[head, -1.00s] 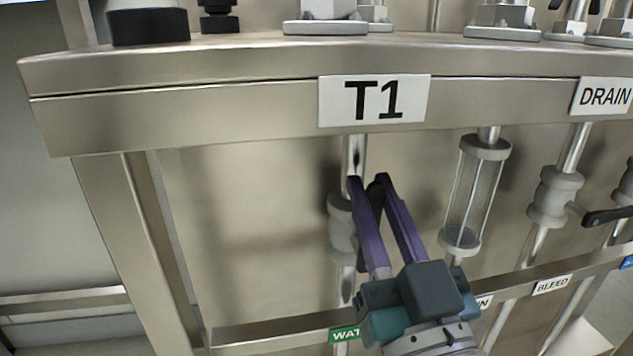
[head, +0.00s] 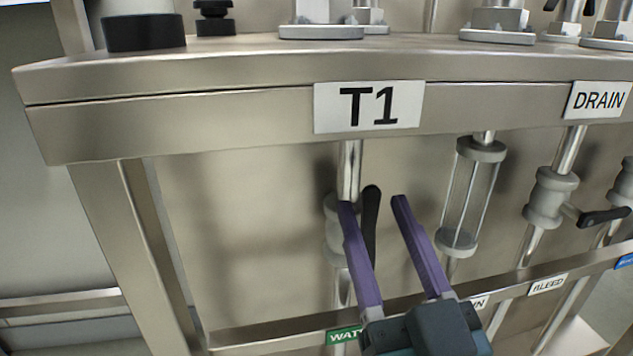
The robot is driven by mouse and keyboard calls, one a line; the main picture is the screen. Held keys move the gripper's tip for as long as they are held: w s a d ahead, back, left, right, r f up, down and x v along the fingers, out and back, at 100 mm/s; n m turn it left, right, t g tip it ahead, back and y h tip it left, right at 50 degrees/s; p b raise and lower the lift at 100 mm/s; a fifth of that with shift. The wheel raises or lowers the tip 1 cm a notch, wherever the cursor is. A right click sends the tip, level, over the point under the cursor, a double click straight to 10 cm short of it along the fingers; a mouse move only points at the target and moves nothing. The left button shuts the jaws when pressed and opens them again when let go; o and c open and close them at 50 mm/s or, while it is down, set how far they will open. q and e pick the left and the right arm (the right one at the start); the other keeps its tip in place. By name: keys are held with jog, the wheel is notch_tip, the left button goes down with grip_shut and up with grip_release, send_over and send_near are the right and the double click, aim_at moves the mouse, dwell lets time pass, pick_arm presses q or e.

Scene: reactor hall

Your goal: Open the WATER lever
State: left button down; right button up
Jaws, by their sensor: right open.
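The WATER lever (head: 370,215) is a black handle that stands upright beside the grey valve body (head: 332,232) on the pipe below the T1 sign. The green WATER label (head: 343,335) is on the lower rail, partly covered by my gripper. My right gripper (head: 372,204) is open, with purple fingers pointing up. Its left finger is in front of the valve body and its right finger is to the right of the handle. The handle shows between the two fingers; I cannot tell whether either touches it. My left gripper is not in view.
The steel table edge with the T1 sign (head: 368,106) runs above the valve. A glass cylinder (head: 472,195) hangs to the right. Farther right is another valve with a black lever (head: 603,216), under the DRAIN sign (head: 598,100). The lower rail (head: 270,339) crosses below.

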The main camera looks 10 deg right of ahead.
jog(key=v, duration=0.7)
jog(key=shift+s, duration=0.25)
notch_tip(320, 180, down, 7)
jog(key=w+n+g+y, duration=0.2)
jog(key=n+g+y, duration=0.1)
jog(key=g, duration=0.7)
jog(key=s+d+g+h, duration=0.1)
jog(key=s+d+g, duration=0.25)
jog(key=s, duration=0.35)
jog(key=s+d+g+h, duration=0.2)
jog(key=s+d+g, duration=0.1)
jog(key=s+g, duration=0.3)
notch_tip(320, 180, up, 87)
jog(key=s+p, duration=0.2)
jog(key=p, duration=8.5)
jog(key=shift+m, duration=0.4)
